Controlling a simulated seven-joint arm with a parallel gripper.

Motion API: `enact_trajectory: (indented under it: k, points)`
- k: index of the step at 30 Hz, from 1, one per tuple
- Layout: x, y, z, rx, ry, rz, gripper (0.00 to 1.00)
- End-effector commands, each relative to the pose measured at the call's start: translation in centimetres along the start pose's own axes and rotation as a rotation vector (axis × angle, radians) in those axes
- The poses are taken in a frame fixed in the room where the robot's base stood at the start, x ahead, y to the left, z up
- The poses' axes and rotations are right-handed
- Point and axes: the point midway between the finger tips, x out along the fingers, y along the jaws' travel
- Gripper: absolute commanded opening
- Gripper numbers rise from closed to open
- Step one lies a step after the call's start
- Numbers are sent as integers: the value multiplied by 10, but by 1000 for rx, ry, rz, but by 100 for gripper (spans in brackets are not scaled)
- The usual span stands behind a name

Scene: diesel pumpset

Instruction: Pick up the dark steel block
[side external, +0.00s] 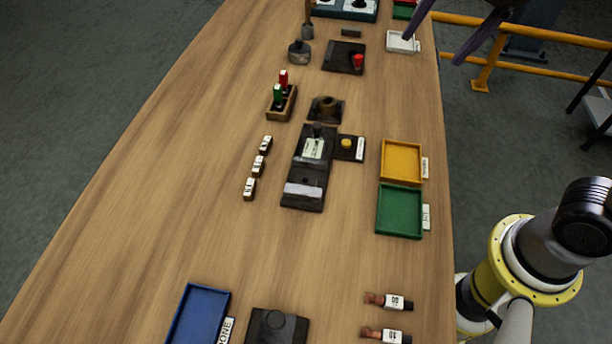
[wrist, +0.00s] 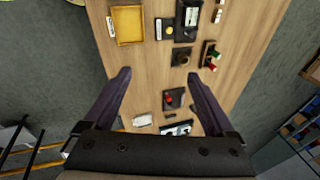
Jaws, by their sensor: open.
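A small dark block (side external: 351,33), which looks like the dark steel block, lies flat on the wooden table near the far end. It is just beyond a black plate with a red knob (side external: 344,57). In the wrist view a small dark shape (wrist: 168,114) below that plate seems to be the same block, but it is too small to be sure. My gripper (side external: 431,50) is at the top right of the side view, above the table's right edge and right of the block. Its two purple fingers are spread wide and empty, as the wrist view (wrist: 160,74) also shows.
A white tray (side external: 402,46) stands right of the block. A dark flask-like object (side external: 299,53) stands to its left, and a blue-green case (side external: 345,10) lies beyond it. Yellow (side external: 402,180) and green (side external: 400,210) trays line the right edge. The table's left side is clear.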

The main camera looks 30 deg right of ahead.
Motion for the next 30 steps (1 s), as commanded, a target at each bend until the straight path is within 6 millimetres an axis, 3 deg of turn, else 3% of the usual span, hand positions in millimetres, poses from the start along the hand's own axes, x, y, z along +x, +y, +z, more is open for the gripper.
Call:
enact_trajectory:
  k: [1,6,9,12,18,23,30]
  points:
    - [13,-24,6,21,-28,29,90]
    - [60,-87,37,61,-88,124,90]
    - [92,-112,63,27,-113,178,90]
    - [120,-125,89,-34,-132,223,90]
    - [151,-124,123,-107,-153,287,90]
    - [168,-118,128,-112,-154,290,90]
    - [210,-105,133,-111,-154,290,90]
